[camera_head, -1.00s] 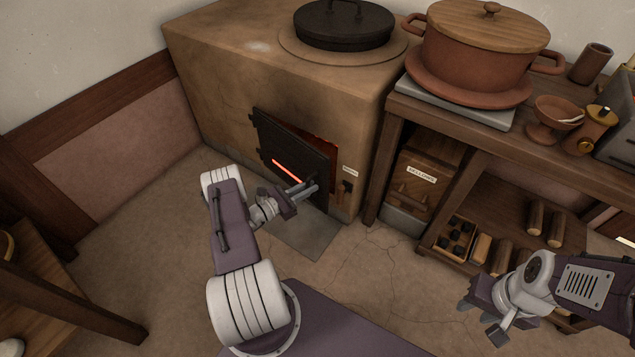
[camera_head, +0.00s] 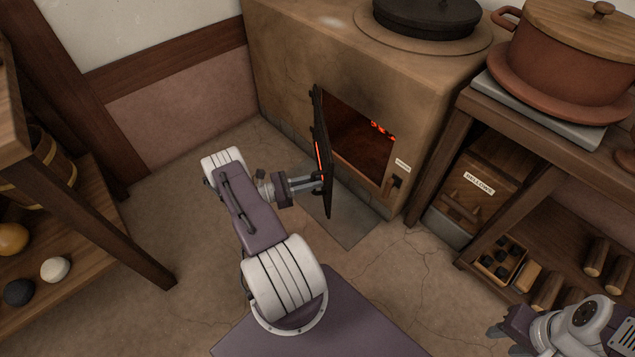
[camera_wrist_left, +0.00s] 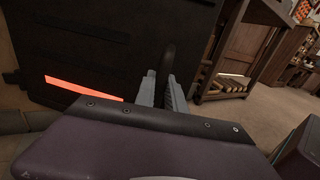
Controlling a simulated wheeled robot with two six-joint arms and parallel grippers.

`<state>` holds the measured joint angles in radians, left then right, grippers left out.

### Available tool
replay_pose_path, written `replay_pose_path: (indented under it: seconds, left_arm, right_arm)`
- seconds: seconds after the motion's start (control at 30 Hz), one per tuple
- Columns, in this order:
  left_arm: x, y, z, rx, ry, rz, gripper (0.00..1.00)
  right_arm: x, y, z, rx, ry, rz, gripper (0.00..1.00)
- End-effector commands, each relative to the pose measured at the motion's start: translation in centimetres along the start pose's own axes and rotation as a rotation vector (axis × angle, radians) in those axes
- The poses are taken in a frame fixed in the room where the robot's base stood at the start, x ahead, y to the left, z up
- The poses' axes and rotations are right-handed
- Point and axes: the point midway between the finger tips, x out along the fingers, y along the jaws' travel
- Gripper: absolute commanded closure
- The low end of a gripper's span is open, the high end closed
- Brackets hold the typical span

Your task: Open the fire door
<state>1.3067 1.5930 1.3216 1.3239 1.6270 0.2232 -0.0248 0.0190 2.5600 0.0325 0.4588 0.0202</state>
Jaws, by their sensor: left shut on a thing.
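The fire door (camera_head: 320,150) is a dark iron plate hinged on the left side of the clay stove's opening, and it stands swung well out toward me. Embers (camera_head: 382,130) glow inside the exposed firebox (camera_head: 355,137). My left gripper (camera_head: 322,181) is shut on the door's handle, at the door's free side. In the left wrist view the two fingers close around the dark handle (camera_wrist_left: 168,58), with the door's face (camera_wrist_left: 105,45) and its glowing slot (camera_wrist_left: 82,88) behind. My right gripper (camera_head: 497,340) is at the lower right, partly cut off by the frame edge, holding nothing that I can see.
The stove (camera_head: 290,70) carries a black lid (camera_head: 428,14). To its right are a wooden bench with a large pot (camera_head: 570,70) and a bellows box (camera_head: 478,185). A shelf with balls (camera_head: 55,269) stands at left. Floor (camera_head: 200,215) is clear left of the stove.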

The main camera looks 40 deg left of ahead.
Motion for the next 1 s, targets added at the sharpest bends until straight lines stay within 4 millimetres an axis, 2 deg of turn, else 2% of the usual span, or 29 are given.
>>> replay_pose_path:
  seconds: [0.27,0.3,0.33,0.37,0.7,0.77,1.0]
  left_arm:
    - [0.0,0.1,0.0,0.000,0.001,0.003,1.00]
    - [0.0,0.1,0.0,0.000,0.001,0.003,0.75]
    - [0.0,0.1,0.0,0.000,0.001,0.003,0.66]
    - [0.0,0.1,0.0,0.000,0.000,0.003,0.64]
    - [-0.5,0.1,0.1,0.000,0.000,0.004,0.64]
    - [-1.5,0.1,0.3,0.002,0.000,0.007,0.64]
    - [-6.8,0.1,0.1,0.003,0.001,0.007,0.64]
  right_arm:
    - [0.0,0.0,0.0,0.000,0.000,0.000,0.64]
    - [0.0,0.0,0.0,0.000,0.000,0.000,0.64]
    - [0.0,0.0,0.0,0.000,0.000,0.000,0.64]
    - [0.0,0.0,0.0,0.000,0.000,0.000,0.64]
    - [-0.3,0.0,0.0,0.000,0.000,0.000,0.64]
    - [-0.7,0.0,-0.1,0.000,0.000,0.000,0.64]
    - [-1.8,0.0,-0.2,0.000,0.000,0.000,0.64]
